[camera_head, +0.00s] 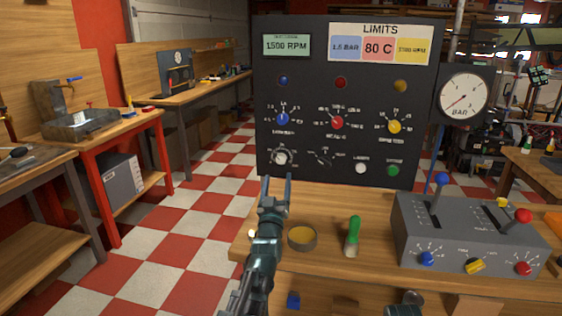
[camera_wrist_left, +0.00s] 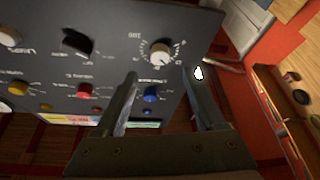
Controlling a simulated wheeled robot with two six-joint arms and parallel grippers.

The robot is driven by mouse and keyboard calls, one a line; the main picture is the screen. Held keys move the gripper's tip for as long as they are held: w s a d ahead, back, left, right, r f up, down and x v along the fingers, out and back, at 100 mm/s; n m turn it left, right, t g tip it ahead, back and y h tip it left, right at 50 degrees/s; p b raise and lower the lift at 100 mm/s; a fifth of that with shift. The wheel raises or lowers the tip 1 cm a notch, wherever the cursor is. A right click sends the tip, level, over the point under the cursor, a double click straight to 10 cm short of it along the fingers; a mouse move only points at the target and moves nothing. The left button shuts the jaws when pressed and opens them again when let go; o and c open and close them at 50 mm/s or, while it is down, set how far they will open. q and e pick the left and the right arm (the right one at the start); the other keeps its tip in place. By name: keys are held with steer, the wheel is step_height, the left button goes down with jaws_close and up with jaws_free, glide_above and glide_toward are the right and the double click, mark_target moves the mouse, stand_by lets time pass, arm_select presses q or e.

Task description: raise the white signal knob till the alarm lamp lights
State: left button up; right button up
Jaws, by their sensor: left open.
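The white signal knob (camera_head: 280,157) is at the lower left of the black panel (camera_head: 310,65), with scale marks around it. It also shows in the left wrist view (camera_wrist_left: 161,53), where the panel appears upside down. My left gripper (camera_head: 276,182) is open and empty, just below and in front of the knob. In the left wrist view its fingertips (camera_wrist_left: 160,76) are apart, with the knob framed between them and a gap still visible. Blue (camera_head: 283,80), red (camera_head: 340,82) and amber (camera_head: 400,86) lamps look dark; I cannot tell which is the alarm lamp.
Blue (camera_head: 282,118), red (camera_head: 337,122) and yellow (camera_head: 394,126) knobs sit above the white one. A black knob (camera_head: 322,158) is to its right. A round tin (camera_head: 302,238), a green-handled tool (camera_head: 353,236) and a grey lever box (camera_head: 450,235) stand on the bench.

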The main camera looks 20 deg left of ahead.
mark_target(280, 161)
arm_select(q)
steer(key=shift+w, duration=0.1)
steer(key=p+x, duration=0.2)
steer(key=x, duration=0.5)
steer(key=shift+w+a+r+p, duration=0.1)
steer(key=shift+w+a+p, duration=0.05)
steer(key=shift+w+p, duration=0.2)
steer(key=shift+s, duration=0.1)
jaws_close()
